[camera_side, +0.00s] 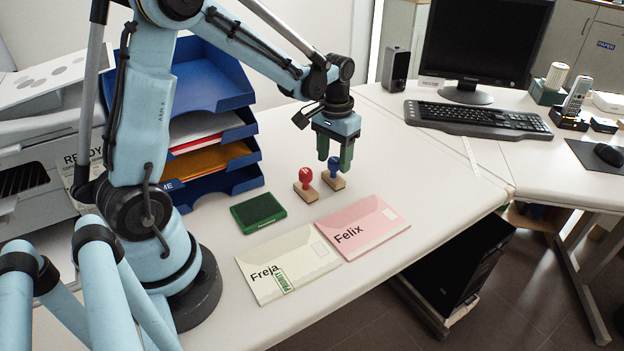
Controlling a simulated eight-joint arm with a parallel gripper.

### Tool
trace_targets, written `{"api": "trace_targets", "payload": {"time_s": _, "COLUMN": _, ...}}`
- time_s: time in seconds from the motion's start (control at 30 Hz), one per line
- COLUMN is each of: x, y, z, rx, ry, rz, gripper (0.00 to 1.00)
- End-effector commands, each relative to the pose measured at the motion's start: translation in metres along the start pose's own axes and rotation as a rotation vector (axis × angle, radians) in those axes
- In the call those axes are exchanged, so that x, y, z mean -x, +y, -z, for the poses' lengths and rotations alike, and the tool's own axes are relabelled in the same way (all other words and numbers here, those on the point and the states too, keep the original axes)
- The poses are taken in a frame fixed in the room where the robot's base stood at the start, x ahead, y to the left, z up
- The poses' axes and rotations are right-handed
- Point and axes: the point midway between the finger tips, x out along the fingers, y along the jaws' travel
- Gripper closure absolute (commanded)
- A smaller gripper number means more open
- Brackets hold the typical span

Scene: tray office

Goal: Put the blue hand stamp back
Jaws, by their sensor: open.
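The blue hand stamp (333,172) stands upright on the white desk, with a blue knob on a wooden block. A similar red hand stamp (305,185) stands just to its left. My gripper (336,160) points down at the blue stamp, with its green fingers open. The fingertips are close to the blue knob, and one finger partly overlaps it in the picture. I cannot tell whether they touch it.
A green ink pad (258,213) lies left of the stamps. A cream envelope (300,266) marked Freja and a pink envelope (375,222) marked Felix lie in front. Blue letter trays (215,85) stand behind on the left. A keyboard (478,119) lies at right.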

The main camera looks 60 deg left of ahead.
Motion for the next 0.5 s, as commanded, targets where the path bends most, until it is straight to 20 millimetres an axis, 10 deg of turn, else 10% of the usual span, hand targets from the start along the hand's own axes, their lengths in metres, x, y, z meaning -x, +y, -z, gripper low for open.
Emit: {"api": "trace_targets", "payload": {"time_s": 0.5, "x": 0.086, "y": 0.0, "z": 0.0, "rx": 0.0, "ry": 0.0, "rz": 0.0, "gripper": 0.44}}
